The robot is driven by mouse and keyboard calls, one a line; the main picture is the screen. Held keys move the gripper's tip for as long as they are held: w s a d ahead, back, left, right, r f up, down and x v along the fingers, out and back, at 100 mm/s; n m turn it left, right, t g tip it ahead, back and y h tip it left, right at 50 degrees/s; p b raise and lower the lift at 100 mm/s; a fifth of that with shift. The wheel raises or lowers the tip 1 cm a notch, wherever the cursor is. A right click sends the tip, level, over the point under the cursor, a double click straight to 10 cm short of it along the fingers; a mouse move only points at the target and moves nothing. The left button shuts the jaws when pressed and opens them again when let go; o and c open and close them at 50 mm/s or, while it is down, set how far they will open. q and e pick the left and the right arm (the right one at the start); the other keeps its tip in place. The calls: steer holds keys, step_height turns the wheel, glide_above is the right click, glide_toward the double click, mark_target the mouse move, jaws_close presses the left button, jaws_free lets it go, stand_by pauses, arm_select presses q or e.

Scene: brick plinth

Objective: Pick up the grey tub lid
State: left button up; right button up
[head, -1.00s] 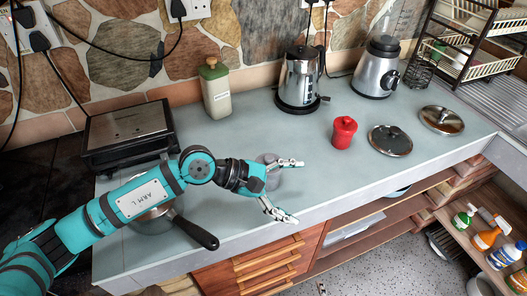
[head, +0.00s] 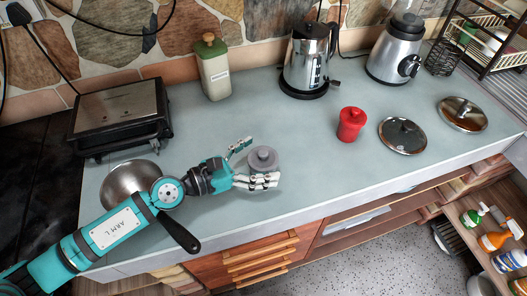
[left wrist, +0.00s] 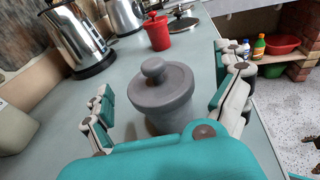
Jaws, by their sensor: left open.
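The grey tub lid (left wrist: 152,88), round with a knob on top, sits on the grey tub (left wrist: 170,119) on the counter. The near lower part of the tub is hidden by the gripper's teal body. My right gripper is not in view.
A red canister (head: 351,124) and two pan lids (head: 403,136) lie to the right on the counter. A kettle (head: 309,65), blender (head: 396,50) and green-topped canister (head: 214,72) stand behind. A pan (head: 131,181) sits under my left arm. The counter's front edge is close.

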arm_select(q)
steer(key=shift+w+d+f, duration=0.2)
steer(key=shift+w+d, duration=0.4)
steer(key=shift+w, duration=0.05)
steer(key=shift+s, duration=0.25)
steer(key=shift+c, duration=0.5)
steer(key=c, duration=0.8)
steer(key=shift+o, duration=0.2)
